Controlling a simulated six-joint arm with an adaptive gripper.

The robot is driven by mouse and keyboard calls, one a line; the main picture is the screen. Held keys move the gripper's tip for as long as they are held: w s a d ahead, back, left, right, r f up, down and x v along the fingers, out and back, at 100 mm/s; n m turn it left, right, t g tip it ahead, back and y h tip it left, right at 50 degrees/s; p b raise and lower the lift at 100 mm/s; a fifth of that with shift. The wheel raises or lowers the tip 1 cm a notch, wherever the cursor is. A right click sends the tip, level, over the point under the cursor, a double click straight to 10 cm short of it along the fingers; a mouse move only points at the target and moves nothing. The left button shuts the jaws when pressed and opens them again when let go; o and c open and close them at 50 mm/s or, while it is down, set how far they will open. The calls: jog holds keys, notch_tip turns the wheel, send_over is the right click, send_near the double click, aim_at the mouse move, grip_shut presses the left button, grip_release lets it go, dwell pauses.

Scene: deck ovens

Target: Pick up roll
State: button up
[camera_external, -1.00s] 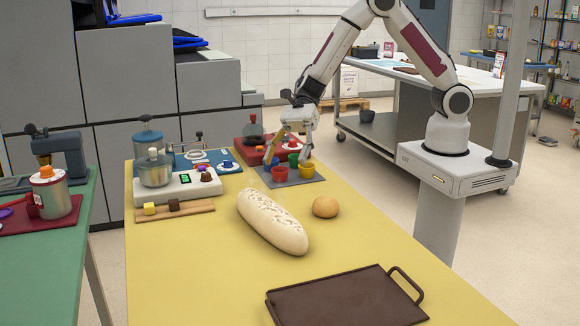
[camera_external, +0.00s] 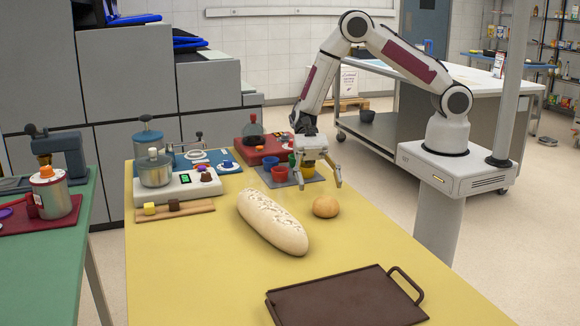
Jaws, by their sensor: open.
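The roll (camera_external: 326,207) is small, round and golden brown. It lies on the yellow table (camera_external: 200,270), to the right of a long pale loaf (camera_external: 272,221) dusted with flour. My gripper (camera_external: 319,184) is open and empty, its fingers pointing down.
A dark brown tray (camera_external: 345,302) with a handle lies at the front. The table's front left is clear.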

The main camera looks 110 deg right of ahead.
aim_at(324, 200)
jog(key=shift+x, duration=1.3)
jog(key=shift+a, duration=0.1)
jog(key=shift+w+x, duration=0.1)
jog(key=shift+x, duration=1.15)
jog(key=shift+w+x, duration=0.15)
jog(key=shift+x, duration=1.1)
jog(key=shift+r, duration=0.1)
jog(key=c, duration=1.1)
